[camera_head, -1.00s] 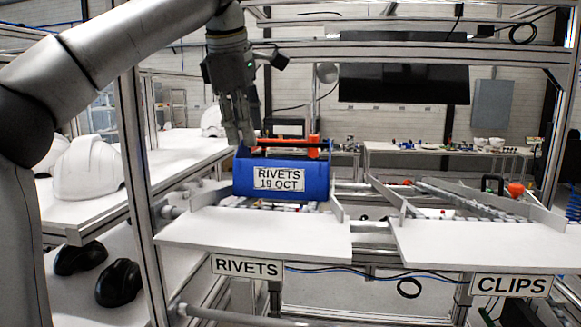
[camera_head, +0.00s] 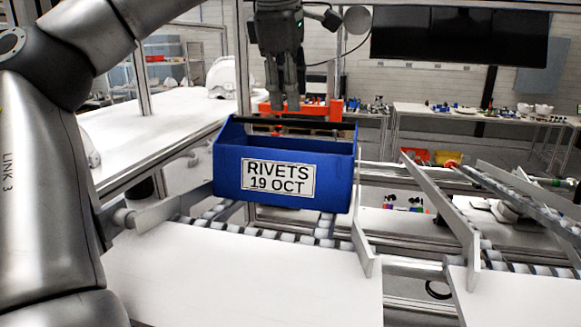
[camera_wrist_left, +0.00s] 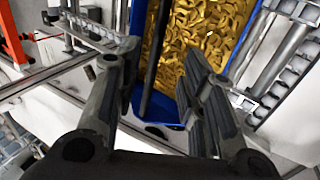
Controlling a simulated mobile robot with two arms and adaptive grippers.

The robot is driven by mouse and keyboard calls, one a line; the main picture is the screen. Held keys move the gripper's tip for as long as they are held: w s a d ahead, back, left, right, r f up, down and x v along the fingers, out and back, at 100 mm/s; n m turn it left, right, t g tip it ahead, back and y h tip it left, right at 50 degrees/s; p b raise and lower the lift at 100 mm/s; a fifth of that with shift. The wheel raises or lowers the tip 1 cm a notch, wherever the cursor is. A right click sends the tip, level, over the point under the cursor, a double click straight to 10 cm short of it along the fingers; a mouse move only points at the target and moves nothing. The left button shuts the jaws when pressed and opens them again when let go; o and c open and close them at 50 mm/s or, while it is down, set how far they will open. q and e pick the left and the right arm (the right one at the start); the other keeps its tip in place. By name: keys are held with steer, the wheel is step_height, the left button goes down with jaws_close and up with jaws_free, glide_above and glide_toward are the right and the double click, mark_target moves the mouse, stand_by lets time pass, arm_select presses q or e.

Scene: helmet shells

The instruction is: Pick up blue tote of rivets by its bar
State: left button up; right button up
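The blue tote (camera_head: 228,165), labelled RIVETS 19 OCT, stands on the roller lane in the head view. Its dark bar (camera_head: 325,125) runs across its top from side to side. My left gripper (camera_head: 284,102) points down from above, near the middle of the bar; whether it touches the bar cannot be told. In the left wrist view, my left gripper (camera_wrist_left: 162,62) is open, its two fingers apart. The bar (camera_wrist_left: 153,70) runs between them in the picture, with gold rivets (camera_wrist_left: 200,30) in the tote (camera_wrist_left: 172,116) beyond. My right gripper is not in view.
Roller lane side walls (camera_head: 362,235) flank the tote, with a white shelf (camera_head: 230,280) in front. An orange object (camera_head: 336,108) is behind the tote. A second roller lane (camera_head: 530,205) is at the right. A white table (camera_head: 150,140) with a white helmet shell (camera_head: 221,77) stands behind left.

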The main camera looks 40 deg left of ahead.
mark_target(291, 121)
arm_select(q)
steer(key=shift+x, duration=1)
steer(key=p+x, duration=0.1)
steer(key=x, duration=0.2)
steer(key=p+x, duration=0.1)
steer(key=shift+w+a+f+p, duration=0.3)
steer(key=shift+a+p, duration=0.05)
steer(key=shift+w+a+f, duration=0.1)
steer(key=shift+a+f, duration=0.05)
steer(key=shift+f, duration=0.25)
steer(key=c, duration=0.7)
jaws_close()
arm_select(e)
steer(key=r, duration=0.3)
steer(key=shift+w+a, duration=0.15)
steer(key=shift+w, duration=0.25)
arm_select(q)
steer(key=shift+r, duration=0.1)
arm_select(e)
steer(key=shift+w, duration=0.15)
